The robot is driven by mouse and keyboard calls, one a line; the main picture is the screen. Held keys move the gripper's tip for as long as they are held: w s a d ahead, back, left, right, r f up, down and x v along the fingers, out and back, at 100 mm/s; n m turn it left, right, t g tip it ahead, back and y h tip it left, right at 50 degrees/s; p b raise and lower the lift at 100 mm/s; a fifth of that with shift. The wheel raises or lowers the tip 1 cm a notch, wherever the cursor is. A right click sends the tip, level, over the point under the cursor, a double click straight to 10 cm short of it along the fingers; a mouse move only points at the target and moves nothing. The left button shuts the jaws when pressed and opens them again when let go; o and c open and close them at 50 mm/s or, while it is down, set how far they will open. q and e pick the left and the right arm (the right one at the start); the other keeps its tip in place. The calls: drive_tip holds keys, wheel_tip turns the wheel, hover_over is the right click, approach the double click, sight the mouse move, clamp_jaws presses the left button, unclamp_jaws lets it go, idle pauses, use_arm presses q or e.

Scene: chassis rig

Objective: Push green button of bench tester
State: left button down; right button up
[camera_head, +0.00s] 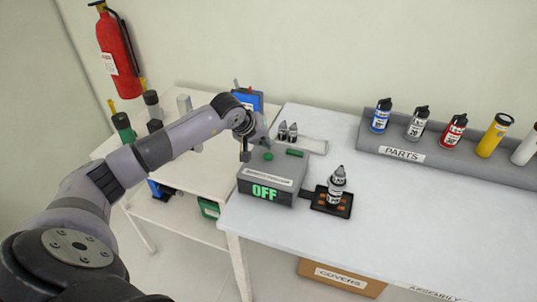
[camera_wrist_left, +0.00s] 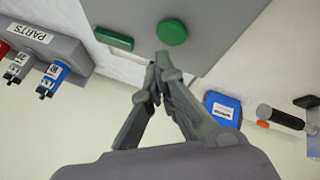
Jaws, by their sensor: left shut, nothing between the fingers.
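The bench tester (camera_head: 287,176) is a grey box on the white table with "OFF" in green on its front. A round green button (camera_head: 268,156) is on its top, next to a flat green bar (camera_head: 294,152). The left wrist view also shows the round green button (camera_wrist_left: 171,32) and the bar (camera_wrist_left: 113,40). My left gripper (camera_head: 245,157) is shut and empty, pointing down over the tester's left side, left of the button. In the left wrist view its closed fingertips (camera_wrist_left: 164,58) are just below the button, apparently apart from it. My right gripper is not in view.
A black tray (camera_head: 346,211) with a labelled bottle (camera_head: 336,186) sits right of the tester. Behind the tester is a tray (camera_head: 315,145) with small dark-tipped items. A grey parts rack (camera_head: 440,160) holds several bottles. The table's front middle is clear.

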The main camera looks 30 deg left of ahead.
sight(267, 154)
use_arm(q)
wheel_tip(267, 154, up, 5)
drive_tip(key=shift+r+p, duration=0.15)
drive_tip(key=shift+p, duration=0.7)
